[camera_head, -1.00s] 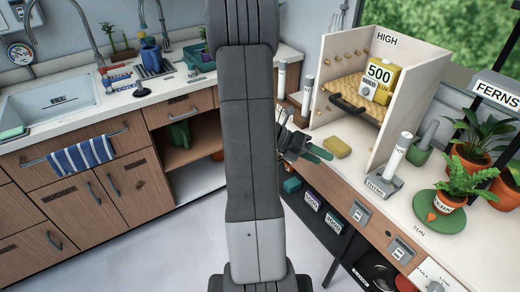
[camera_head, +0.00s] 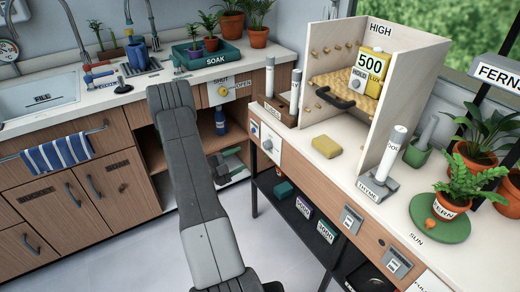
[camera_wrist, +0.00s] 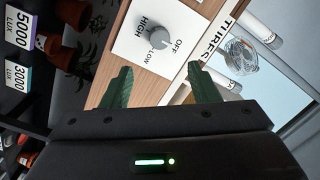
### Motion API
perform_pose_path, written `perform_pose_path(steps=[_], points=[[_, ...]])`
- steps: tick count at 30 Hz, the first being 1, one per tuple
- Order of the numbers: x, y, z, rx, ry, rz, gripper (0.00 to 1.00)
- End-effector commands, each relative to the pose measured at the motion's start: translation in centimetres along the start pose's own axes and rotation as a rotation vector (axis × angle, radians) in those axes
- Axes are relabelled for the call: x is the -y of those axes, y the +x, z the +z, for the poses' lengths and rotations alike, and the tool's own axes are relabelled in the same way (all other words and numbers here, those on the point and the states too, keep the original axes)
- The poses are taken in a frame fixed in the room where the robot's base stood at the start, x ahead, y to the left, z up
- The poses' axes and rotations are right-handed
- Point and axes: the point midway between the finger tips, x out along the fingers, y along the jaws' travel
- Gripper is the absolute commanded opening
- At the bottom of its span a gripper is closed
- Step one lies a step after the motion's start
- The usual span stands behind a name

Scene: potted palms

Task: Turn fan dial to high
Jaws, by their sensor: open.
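The fan dial (camera_wrist: 157,33) is a grey round knob on a white plate (camera_wrist: 135,40) marked OFF, LOW and HIGH. Which mark it points to is too small to tell. In the head view the white plate (camera_head: 270,147) sits on the left end of the bench's wooden front. My gripper (camera_wrist: 165,84) is open and empty, with green fingers. In the wrist view the dial lies beyond the fingertips, roughly between them and apart from them. In the head view my gripper (camera_head: 230,160) is left of the plate, partly hidden by my arm.
A yellow sponge (camera_head: 326,147) lies on the bench top near the front edge. A shelf below holds labelled boxes (camera_head: 302,207). A cabinet (camera_head: 95,190) with a sink stands at left. The floor (camera_head: 130,260) between is clear.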

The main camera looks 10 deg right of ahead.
Motion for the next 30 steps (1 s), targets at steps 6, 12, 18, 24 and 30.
perform_pose_path(steps=[6, 12, 18, 24, 30], points=[[-0.1, 4.5, -0.2, -0.005, 0.003, 0.005, 0.55], [-0.1, 8.4, -0.2, -0.005, 0.004, 0.004, 0.55], [-0.1, 10.9, -0.1, -0.002, 0.003, 0.003, 0.55], [-0.1, 11.8, -0.1, -0.002, 0.002, 0.003, 0.55], [-0.1, 11.8, -0.1, -0.001, 0.002, 0.003, 0.55]])
